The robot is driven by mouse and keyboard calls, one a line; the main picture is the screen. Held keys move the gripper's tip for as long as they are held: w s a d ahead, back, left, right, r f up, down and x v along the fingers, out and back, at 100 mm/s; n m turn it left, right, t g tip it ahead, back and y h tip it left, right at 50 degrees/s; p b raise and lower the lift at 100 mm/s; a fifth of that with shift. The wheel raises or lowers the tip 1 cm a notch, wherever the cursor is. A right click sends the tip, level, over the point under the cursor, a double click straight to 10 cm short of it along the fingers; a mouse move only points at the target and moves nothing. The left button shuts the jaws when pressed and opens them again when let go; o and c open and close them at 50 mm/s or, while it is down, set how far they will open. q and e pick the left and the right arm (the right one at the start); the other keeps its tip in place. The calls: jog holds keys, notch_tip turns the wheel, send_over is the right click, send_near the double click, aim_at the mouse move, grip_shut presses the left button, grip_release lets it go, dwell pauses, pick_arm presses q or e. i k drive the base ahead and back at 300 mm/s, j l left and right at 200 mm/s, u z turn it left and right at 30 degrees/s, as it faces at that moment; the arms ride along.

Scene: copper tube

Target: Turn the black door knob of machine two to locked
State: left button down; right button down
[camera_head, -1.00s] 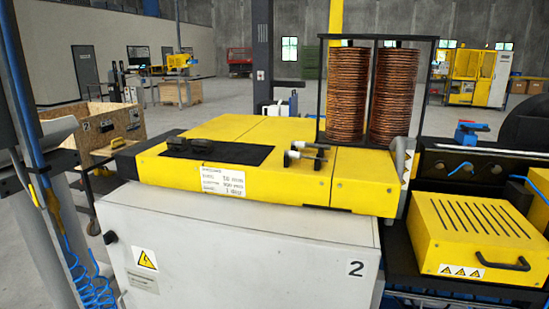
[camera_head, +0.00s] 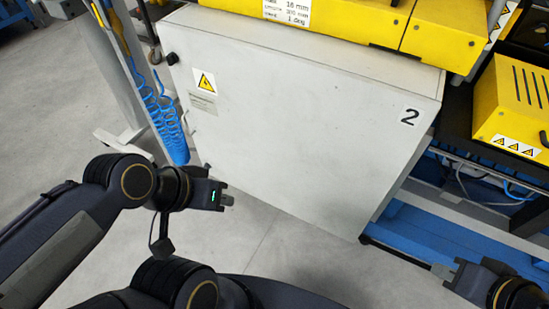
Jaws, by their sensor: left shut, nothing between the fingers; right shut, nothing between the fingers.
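A small black knob (camera_head: 172,59) sits at the cabinet's upper left edge. It is too small to tell which way it points. My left gripper (camera_head: 228,200) is shut and empty, in front of the cabinet's lower left part, apart from the knob and below it in the picture. My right gripper (camera_head: 443,272) is shut and empty at the lower right, near the blue frame.
A grey post with coiled blue hoses (camera_head: 168,125) stands left of the cabinet, close to the knob side. The yellow machine top (camera_head: 350,22) lies on the cabinet. A blue frame (camera_head: 425,238) runs along the floor at right. Bare floor (camera_head: 290,250) lies in front.

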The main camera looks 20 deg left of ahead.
aim_at(172, 58)
jog(key=u, duration=1.45)
jog(key=i+j, duration=0.9)
jog(key=i+u, duration=0.05)
jog(key=i, duration=0.05)
